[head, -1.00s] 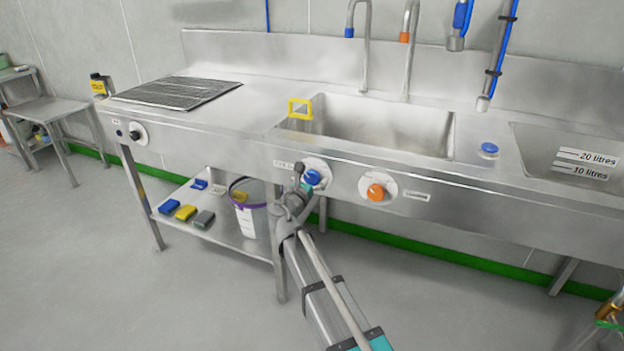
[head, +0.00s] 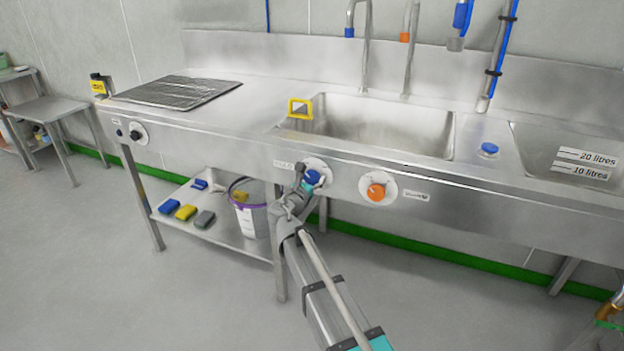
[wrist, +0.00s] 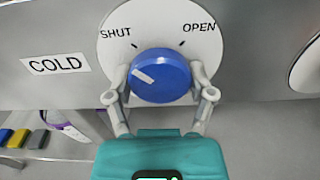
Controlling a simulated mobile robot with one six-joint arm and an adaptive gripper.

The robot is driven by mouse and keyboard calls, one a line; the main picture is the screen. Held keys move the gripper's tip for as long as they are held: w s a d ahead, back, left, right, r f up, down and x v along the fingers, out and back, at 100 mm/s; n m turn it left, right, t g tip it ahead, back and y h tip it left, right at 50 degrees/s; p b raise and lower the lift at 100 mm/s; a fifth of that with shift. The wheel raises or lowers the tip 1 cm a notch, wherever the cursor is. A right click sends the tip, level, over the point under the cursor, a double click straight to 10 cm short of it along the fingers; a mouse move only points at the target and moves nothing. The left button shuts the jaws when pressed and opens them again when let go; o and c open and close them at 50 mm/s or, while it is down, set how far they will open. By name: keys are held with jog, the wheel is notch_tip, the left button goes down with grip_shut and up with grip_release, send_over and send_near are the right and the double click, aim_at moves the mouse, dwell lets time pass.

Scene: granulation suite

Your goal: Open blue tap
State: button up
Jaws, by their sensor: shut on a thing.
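The blue tap (wrist: 160,78) is a round knob with a white pointer line on a white dial (wrist: 118,22) marked SHUT at left and OPEN at right. Its pointer lies at the upper left of the knob, on the SHUT side. A COLD label (wrist: 56,65) is left of the dial. In the wrist view my gripper (wrist: 160,88) has one finger on each side of the knob, shut on it. In the head view the blue tap (head: 313,177) is on the sink's front panel, partly hidden by my gripper (head: 304,180).
An orange tap (head: 376,192) is on the panel just right of the blue one. A bucket (head: 251,218) and several sponges stand on the shelf below. The sink basin (head: 375,128) is above, with a yellow-framed thing (head: 300,108) at its rim.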

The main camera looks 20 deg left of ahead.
jog(key=shift+m, duration=0.3)
jog(key=m, duration=0.4)
jog(key=shift+a, duration=0.1)
jog(key=m, duration=0.4)
jog(key=shift+m, duration=0.4)
jog(key=m, duration=0.4)
jog(key=shift+r+m, duration=0.1)
jog(key=shift+m, duration=2.1)
jog(key=o, duration=1.1)
